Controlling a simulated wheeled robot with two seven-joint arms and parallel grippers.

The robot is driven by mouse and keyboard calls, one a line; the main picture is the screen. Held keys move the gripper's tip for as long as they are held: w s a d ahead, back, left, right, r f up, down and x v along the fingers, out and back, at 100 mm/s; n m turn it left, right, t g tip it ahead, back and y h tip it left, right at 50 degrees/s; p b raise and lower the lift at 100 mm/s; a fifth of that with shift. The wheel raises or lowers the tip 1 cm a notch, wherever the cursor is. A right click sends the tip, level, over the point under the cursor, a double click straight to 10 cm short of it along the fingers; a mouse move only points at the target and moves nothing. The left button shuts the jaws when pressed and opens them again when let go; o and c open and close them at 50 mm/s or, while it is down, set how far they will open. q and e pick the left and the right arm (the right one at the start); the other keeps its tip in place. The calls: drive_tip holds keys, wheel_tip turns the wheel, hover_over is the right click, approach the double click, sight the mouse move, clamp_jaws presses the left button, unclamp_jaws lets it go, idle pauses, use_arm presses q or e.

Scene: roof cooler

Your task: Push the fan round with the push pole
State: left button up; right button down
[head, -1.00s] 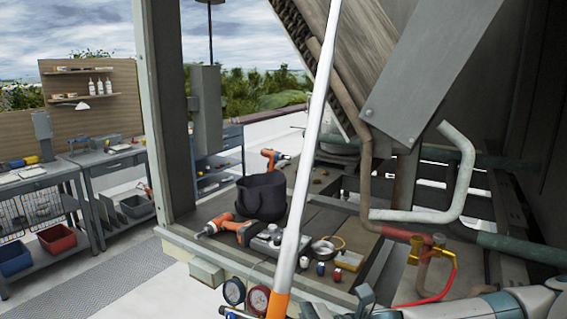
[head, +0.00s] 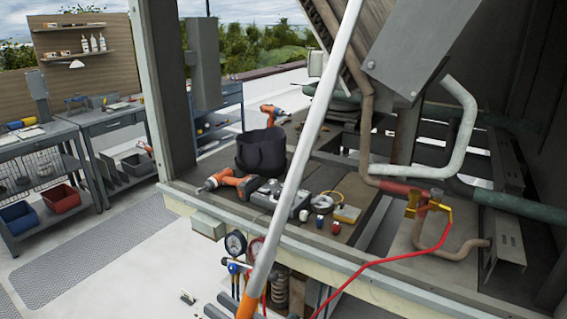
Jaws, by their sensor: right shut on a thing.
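The push pole (head: 313,125) is a long pale grey shaft with an orange lower part (head: 248,302). It slants from the top middle to the bottom edge, in front of the cooler's frame. Its top end is out of frame. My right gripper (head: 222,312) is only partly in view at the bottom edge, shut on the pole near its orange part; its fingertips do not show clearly. My left gripper is not in view. I cannot clearly make out the fan. A tilted grey plate with bolts (head: 428,45) hangs inside the cooler, and its link to the fan is unclear.
A black bag (head: 262,152), an orange drill (head: 228,183) and small tools lie on the cooler's deck. Pipes (head: 465,135) and a red hose (head: 385,262) are at the right. Gauges (head: 235,243) hang below the deck edge. Workbenches (head: 105,125) stand left; the floor between is mostly clear.

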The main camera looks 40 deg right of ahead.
drive_tip(key=d+f+m+t+h, duration=0.1)
drive_tip(key=d+f+m+h, duration=0.3)
drive_tip(key=f+h, duration=0.2)
drive_tip(key=shift+f+m+t+h, duration=0.2)
drive_tip(key=shift+m+t+h, duration=0.2)
drive_tip(key=shift+h, duration=0.7)
